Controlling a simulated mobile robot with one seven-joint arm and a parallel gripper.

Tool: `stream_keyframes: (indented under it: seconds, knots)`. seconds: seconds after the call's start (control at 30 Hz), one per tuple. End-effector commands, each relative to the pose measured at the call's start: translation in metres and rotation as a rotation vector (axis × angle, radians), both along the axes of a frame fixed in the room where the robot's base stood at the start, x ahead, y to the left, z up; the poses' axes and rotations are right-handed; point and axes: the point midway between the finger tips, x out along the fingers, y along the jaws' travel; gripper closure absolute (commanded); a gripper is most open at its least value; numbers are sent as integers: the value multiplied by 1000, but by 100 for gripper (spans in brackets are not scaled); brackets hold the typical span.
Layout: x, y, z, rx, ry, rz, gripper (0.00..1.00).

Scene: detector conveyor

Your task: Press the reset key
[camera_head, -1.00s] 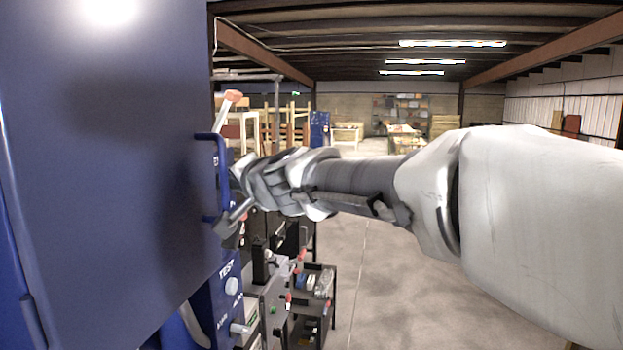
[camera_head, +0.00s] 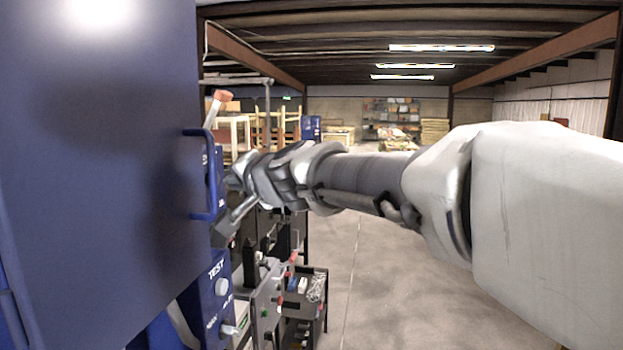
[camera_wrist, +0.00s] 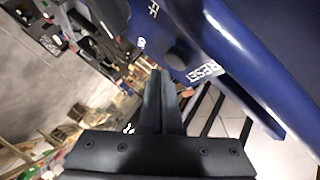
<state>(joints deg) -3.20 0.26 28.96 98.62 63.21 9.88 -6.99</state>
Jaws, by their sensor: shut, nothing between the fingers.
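In the wrist view, a dark round key (camera_wrist: 178,57) sits on a blue panel face (camera_wrist: 215,45), beside the white RESET lettering (camera_wrist: 205,72). My gripper (camera_wrist: 160,78) has its two black fingers together and empty. In that picture its tips lie just below the key; I cannot tell whether they touch it. In the head view my gripper (camera_head: 228,222) is beside the blue control box (camera_head: 213,170), beyond the large blue cabinet. The key itself is hidden there.
The large blue cabinet (camera_head: 100,180) with a bar handle (camera_head: 201,215) fills the left. A blue box marked TEST (camera_head: 210,300) and a black cart (camera_head: 305,305) stand below my gripper. Open concrete floor (camera_head: 370,280) lies to the right.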

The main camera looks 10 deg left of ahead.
Motion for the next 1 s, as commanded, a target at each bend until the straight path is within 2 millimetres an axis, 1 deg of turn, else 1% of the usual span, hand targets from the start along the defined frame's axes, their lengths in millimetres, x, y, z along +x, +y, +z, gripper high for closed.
stream_keyframes:
  seconds: [0.3,0.5,1.0]
  knots:
    - [-2,-31,-3,0,-3,-4,100]
    - [-3,-46,-1,1,-3,-2,100]
    - [-4,-48,0,0,-1,-2,100]
